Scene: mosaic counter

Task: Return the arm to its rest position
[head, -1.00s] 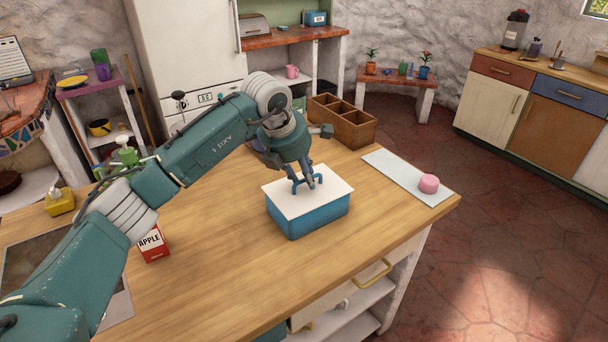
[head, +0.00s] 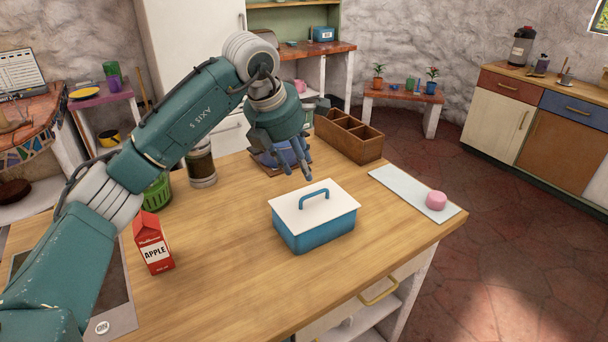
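My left arm comes in from the left. Its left gripper (head: 296,170) hangs above the counter, just behind and above the blue box (head: 315,236). The fingers point down, look parted and hold nothing. The box has a white lid (head: 335,203) with a blue handle (head: 314,193), and the lid sits on it. The gripper is apart from the handle. My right gripper is not in view.
On the wooden counter (head: 220,255) stand a red apple carton (head: 153,243), a green basket (head: 157,192), a jar (head: 201,165) and a wooden divided crate (head: 349,136). A pink object (head: 436,201) lies on a pale board (head: 400,188) at right.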

